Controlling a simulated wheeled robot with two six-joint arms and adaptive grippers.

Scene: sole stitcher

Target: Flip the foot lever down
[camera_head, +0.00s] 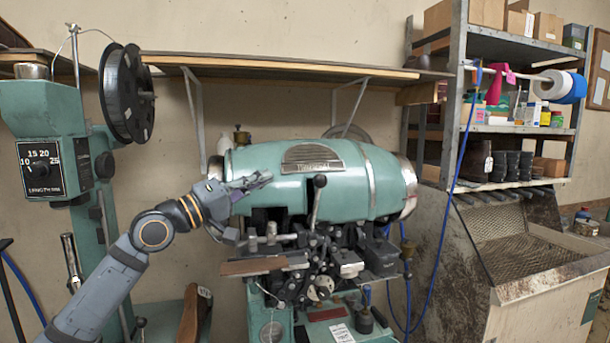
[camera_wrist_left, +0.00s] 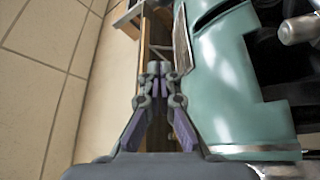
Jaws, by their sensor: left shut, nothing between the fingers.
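The teal sole stitcher (camera_head: 335,190) stands at the middle of the head view. A lever with a dark round knob (camera_head: 319,182) stands nearly upright at its front, slightly tilted; I take it for the foot lever. My left gripper (camera_head: 266,180) is shut and empty. In the head view it overlaps the left part of the teal housing, left of the lever and apart from it in the picture. In the left wrist view its fingertips (camera_wrist_left: 158,72) meet beside the teal housing (camera_wrist_left: 225,75). The lever's lower end is lost among dark mechanism parts. My right gripper is out of view.
A teal post machine with a black spool (camera_head: 122,92) stands at left. A wooden shelf (camera_head: 290,68) runs above the stitcher. A blue cable (camera_head: 444,220) hangs at right, before a metal rack (camera_head: 455,110) and a dusty bin (camera_head: 520,255). Metal parts crowd below the housing.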

